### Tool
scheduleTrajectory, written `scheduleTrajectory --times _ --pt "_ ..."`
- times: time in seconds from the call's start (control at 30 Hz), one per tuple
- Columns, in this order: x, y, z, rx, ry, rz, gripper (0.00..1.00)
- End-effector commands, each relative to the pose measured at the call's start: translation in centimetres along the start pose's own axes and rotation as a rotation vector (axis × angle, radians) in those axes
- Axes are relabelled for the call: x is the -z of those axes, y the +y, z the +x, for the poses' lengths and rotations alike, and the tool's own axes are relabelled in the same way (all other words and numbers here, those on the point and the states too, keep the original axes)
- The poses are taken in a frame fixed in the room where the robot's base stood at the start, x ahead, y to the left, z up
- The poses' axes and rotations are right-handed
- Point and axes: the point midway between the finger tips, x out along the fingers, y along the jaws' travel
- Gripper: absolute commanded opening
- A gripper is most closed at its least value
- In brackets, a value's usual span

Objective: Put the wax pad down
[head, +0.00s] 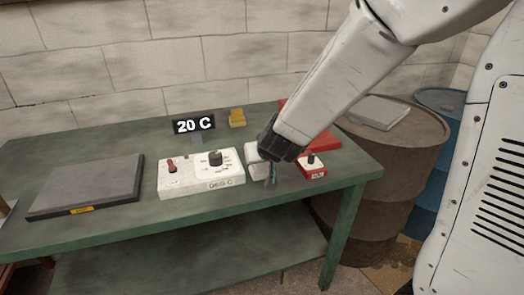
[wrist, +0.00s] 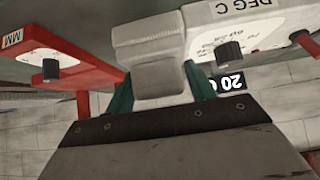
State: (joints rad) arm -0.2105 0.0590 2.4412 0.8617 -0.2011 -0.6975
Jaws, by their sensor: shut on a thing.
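My gripper (head: 268,174) is low over the right part of the green bench (head: 345,168). In the wrist view its two green fingers are shut on a pale grey-white block, which I take as the wax pad (wrist: 150,50). The pad is held between the fingers, with a wider part towards the top of that view. In the head view the pad (head: 254,160) is partly hidden by my gripper. It is between the white DEG C box (head: 201,191) and the red knob box (head: 312,172). I cannot tell whether it touches the bench.
A dark flat plate (head: 88,187) lies at the bench's left. A red device part (head: 327,141) is behind my gripper. Drums (head: 398,150) stand at the right.

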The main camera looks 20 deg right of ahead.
Motion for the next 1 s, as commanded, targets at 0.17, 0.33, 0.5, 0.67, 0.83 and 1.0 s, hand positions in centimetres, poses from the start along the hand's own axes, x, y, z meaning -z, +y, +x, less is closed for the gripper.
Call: scheduleTrajectory --times 0.17,0.33,0.5,0.67,0.83,1.0 --pt "2.5 2.6 3.3 -0.003 -0.001 0.000 0.31" --pt "4.2 4.0 5.2 0.001 0.000 -0.001 0.31" --pt "4.8 4.5 6.0 0.002 0.001 -0.002 0.31" --pt "3.5 4.8 7.7 0.002 -0.005 -0.005 0.31" --pt "2.5 4.7 8.8 0.003 -0.002 -0.004 0.31" --pt "2.5 4.7 8.8 0.003 0.000 -0.003 0.31"
